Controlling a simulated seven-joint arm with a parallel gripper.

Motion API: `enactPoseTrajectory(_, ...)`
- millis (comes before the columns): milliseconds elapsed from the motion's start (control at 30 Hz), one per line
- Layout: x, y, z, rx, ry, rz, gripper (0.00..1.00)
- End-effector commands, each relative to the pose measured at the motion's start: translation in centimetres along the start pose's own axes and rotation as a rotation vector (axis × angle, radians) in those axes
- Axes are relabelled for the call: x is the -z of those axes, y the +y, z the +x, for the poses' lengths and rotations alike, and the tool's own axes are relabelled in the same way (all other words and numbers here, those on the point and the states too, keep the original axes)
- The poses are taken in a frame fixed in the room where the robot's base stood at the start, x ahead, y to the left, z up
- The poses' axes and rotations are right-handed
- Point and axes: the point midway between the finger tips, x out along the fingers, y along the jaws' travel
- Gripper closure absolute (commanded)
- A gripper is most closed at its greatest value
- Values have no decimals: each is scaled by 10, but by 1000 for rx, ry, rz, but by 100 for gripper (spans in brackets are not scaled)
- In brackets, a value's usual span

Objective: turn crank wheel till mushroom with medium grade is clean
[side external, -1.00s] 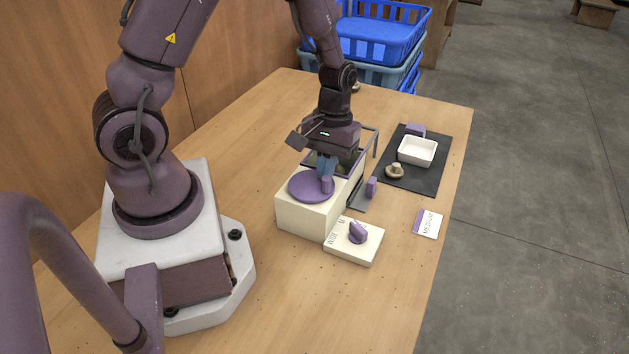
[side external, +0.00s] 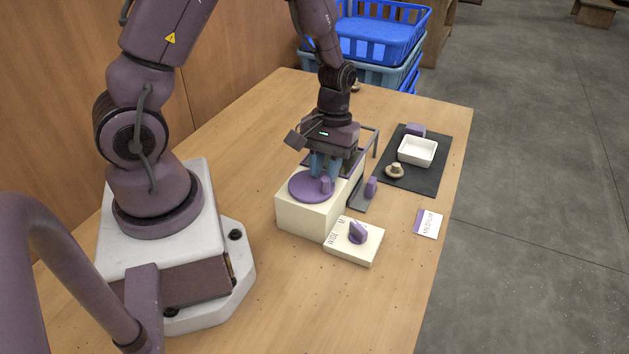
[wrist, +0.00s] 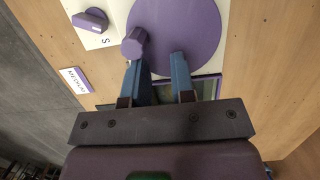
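The purple crank wheel (side external: 305,187) lies flat on top of a cream box (side external: 304,218). Its upright purple knob (side external: 326,185) stands near the rim; in the wrist view the wheel (wrist: 185,28) and knob (wrist: 135,43) show from above. My gripper (side external: 324,176) is open and empty, its blue fingers just above the wheel. In the wrist view my gripper (wrist: 154,58) has one finger close by the knob and the other over the wheel; contact cannot be told. A tan mushroom (side external: 395,171) stands on the dark mat (side external: 431,181). A card reads MEDIUM (side external: 428,224).
A cream dial block (side external: 366,255) with a purple pointer (side external: 357,232) stands before the box. A framed unit behind the wheel is partly hidden by my gripper. A white tray (side external: 417,150) sits on the mat.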

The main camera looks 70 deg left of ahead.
Motion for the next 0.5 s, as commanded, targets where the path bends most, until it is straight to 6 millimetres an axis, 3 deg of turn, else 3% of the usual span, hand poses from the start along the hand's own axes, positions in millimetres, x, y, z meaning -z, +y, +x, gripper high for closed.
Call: enactPoseTrajectory(500,2,1,-41,-5,11,1,77)
